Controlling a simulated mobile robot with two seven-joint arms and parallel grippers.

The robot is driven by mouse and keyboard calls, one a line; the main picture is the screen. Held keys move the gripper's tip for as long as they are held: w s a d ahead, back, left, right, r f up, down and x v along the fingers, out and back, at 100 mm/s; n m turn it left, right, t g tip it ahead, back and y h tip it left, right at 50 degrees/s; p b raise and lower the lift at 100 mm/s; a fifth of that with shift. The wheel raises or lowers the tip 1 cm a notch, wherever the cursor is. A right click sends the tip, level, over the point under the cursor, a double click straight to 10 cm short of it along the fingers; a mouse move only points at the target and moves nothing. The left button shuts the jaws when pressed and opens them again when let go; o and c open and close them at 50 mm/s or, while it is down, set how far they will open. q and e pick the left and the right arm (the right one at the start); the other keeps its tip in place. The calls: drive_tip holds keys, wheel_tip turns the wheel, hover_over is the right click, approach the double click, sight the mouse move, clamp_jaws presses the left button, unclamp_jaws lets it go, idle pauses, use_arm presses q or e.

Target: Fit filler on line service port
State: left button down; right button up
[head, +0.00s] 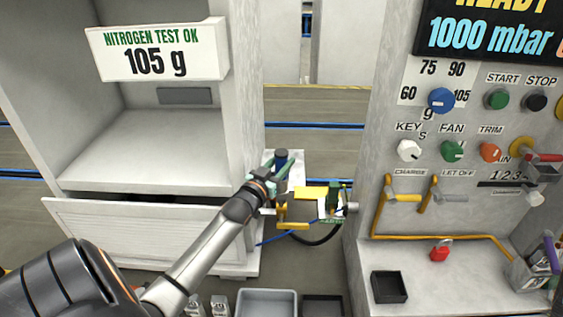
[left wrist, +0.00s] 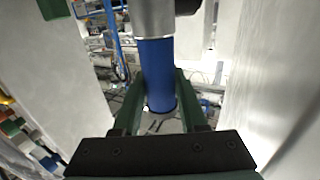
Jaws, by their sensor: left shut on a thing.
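My left gripper (head: 280,166) is shut on a blue cylinder (left wrist: 157,72), which looks like the filler. In the left wrist view the green fingers (left wrist: 162,95) lie on both sides of its blue body. A grey metal part (left wrist: 153,16) is at the cylinder's far end; I cannot tell whether they are joined. In the head view the dark blue top (head: 281,154) shows between the fingers. To the right is a yellow fitting (head: 308,194) with a grey round end (head: 351,207). I cannot make out for sure which part is the service port. My right gripper is not in view.
A white cabinet (head: 150,150) with a "105 g" sign (head: 157,50) stands left. A control panel (head: 460,130) with knobs and yellow pipes stands right. A black hose (head: 318,239) hangs below the fitting. A grey tray (head: 267,302) is at the bottom, a black box (head: 389,287) on the right shelf.

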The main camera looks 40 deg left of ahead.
use_arm(q)
drive_tip(key=shift+f, duration=0.35)
drive_tip(key=shift+c, duration=2.3)
unclamp_jaws()
drive_tip(key=shift+o, duration=0.5)
drive_tip(key=shift+f, duration=0.15)
drive_tip(key=v, duration=1.2)
drive_tip(key=shift+s, duration=0.25)
